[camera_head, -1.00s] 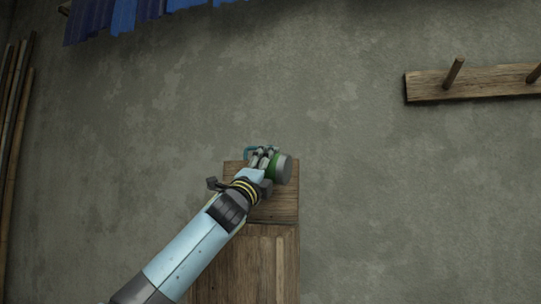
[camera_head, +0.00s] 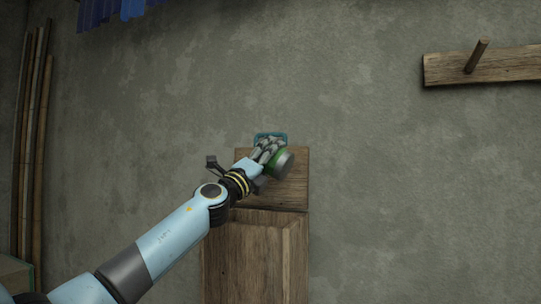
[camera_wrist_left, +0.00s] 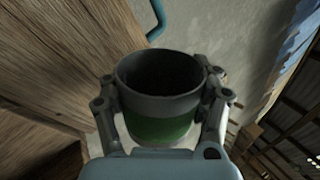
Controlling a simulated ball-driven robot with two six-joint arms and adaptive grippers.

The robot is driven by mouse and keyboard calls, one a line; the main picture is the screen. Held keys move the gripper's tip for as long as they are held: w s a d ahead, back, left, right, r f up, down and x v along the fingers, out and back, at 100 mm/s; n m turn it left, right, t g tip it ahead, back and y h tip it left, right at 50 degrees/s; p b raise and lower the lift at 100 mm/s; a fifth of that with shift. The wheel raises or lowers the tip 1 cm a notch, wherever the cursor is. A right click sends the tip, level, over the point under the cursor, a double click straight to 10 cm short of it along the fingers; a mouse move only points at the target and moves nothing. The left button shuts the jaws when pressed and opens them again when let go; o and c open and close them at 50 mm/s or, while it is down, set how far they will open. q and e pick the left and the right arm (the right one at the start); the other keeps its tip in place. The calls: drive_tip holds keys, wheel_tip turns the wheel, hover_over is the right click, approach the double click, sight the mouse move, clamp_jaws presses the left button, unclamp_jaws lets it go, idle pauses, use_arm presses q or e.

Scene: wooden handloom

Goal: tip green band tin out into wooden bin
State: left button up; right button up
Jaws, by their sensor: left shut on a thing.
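The green band tin (camera_head: 281,163) is a grey cylinder with a green band. My left gripper (camera_head: 268,152) is shut on it and holds it tilted in front of the wooden board at the wall. In the left wrist view the tin (camera_wrist_left: 160,95) sits between the fingers of the gripper (camera_wrist_left: 165,105); its open mouth shows and its inside is dark. I cannot tell whether anything is in it. The wooden bin (camera_head: 255,255) appears to be the tall plank box below the tin; its inside is not visible. My right gripper is not in view.
A blue-green handle-like piece (camera_head: 270,136) shows just behind the gripper, and again in the left wrist view (camera_wrist_left: 157,22). A peg rail (camera_head: 490,66) is on the wall at right. Bamboo poles (camera_head: 33,150) lean at left. The wall between is clear.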

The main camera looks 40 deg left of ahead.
use_arm(q)
drive_tip(key=m+h, duration=0.1)
drive_tip(key=m, duration=0.1)
drive_tip(key=r+m+g+h+p, duration=0.1)
drive_tip(key=m, duration=0.1)
drive_tip(key=m+h, duration=0.1)
drive_tip(key=m, duration=0.1)
drive_tip(key=shift+d+r, duration=0.25)
drive_tip(key=shift+r, duration=0.1)
drive_tip(key=m+g+h+p, duration=0.1)
drive_tip(key=m+g, duration=0.1)
drive_tip(key=m, duration=0.1)
drive_tip(key=m+g+p, duration=0.1)
drive_tip(key=m+p, duration=0.1)
drive_tip(key=m, duration=0.2)
drive_tip(key=shift+g+h, duration=0.4)
drive_tip(key=shift+f+m+g+p, duration=0.5)
drive_tip(key=shift+m+p, duration=0.3)
drive_tip(key=shift+m, duration=0.2)
